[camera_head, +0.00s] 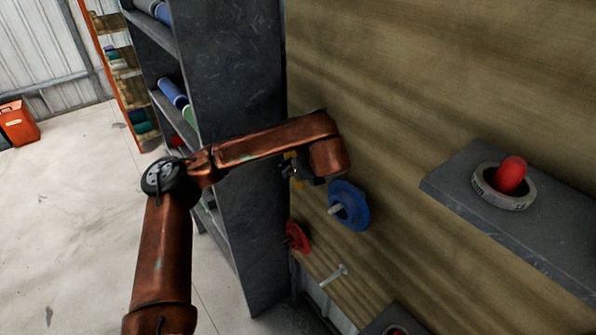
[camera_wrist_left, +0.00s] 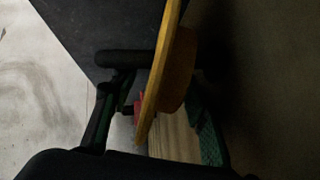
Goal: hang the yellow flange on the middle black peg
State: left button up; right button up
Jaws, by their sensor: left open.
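The yellow flange (camera_wrist_left: 178,70) stands edge-on between the fingers of my left gripper (camera_wrist_left: 155,120) in the left wrist view. The gripper is open, with one finger on each side of the flange. A dark rounded bar (camera_wrist_left: 125,58) sticks out left of the flange; it looks like a black peg, but I cannot tell whether it passes through the flange. In the head view my left gripper (camera_head: 303,172) is close to the wooden board, and only a little yellow shows behind my wrist. My right gripper is not in view.
A blue flange (camera_head: 352,207) and a red flange (camera_head: 298,237) hang on the board (camera_head: 420,110) beside and below my gripper. A bare light peg (camera_head: 334,275) sits lower. A dark shelf unit (camera_head: 235,100) stands close left; a ledge (camera_head: 540,225) juts out right.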

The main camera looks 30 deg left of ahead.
pick_arm(q)
jog(key=shift+s+f, duration=0.1)
jog(key=v, duration=1.2)
